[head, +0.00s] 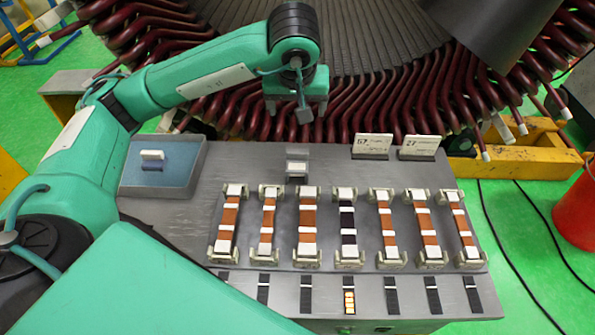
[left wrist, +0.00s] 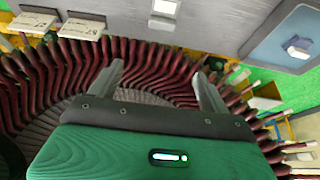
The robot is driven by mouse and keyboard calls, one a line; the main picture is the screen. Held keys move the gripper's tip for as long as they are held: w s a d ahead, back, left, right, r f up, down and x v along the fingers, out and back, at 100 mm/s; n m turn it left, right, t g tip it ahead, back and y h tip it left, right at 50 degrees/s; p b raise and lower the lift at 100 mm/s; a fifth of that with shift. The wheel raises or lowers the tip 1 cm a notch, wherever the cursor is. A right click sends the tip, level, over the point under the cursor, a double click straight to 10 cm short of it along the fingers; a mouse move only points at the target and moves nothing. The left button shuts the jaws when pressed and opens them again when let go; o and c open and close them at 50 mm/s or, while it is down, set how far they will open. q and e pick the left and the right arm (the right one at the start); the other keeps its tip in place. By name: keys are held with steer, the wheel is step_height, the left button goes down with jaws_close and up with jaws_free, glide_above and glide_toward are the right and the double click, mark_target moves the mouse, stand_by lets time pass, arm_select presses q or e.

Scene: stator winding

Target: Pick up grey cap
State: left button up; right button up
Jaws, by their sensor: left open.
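No single object is clearly the grey cap. A small block with a pale top (head: 297,167) stands in a grey holder at the back middle of the work table; it also shows at the top of the left wrist view (left wrist: 164,8). A small white piece (head: 152,155) sits in the blue-grey tray (head: 190,178) at the left. It also shows in the left wrist view (left wrist: 298,49). My left gripper (head: 303,112) hangs above the table's back edge, before the stator. In the left wrist view its two fingers (left wrist: 161,82) are apart with nothing between them. My right gripper is out of view.
The stator (head: 350,105) with dark red bars, some with pale ends, fills the back. Several strapped pieces (head: 307,222) stand in a row on the grey table (head: 170,220). Two labelled signs (head: 373,146) stand at its back edge. A red bucket (head: 575,210) stands right.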

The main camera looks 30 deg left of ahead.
arm_select(q)
steer(key=b, duration=0.5)
glide_toward(297, 154)
step_height(297, 154, up, 2)
steer(key=x, duration=0.9)
steer(key=shift+s+d, duration=0.15)
steer(key=shift+s, duration=0.15)
steer(key=shift+w+f, duration=0.1)
steer(key=shift+f, duration=0.35)
steer(key=p+x, duration=0.1)
steer(key=x, duration=0.3)
steer(key=shift+f, duration=0.15)
steer(key=shift+w+f, duration=0.1)
steer(key=shift+f, duration=0.05)
steer(key=shift+c, duration=1.1)
steer(key=c, duration=0.7)
steer(key=shift+c, duration=1)
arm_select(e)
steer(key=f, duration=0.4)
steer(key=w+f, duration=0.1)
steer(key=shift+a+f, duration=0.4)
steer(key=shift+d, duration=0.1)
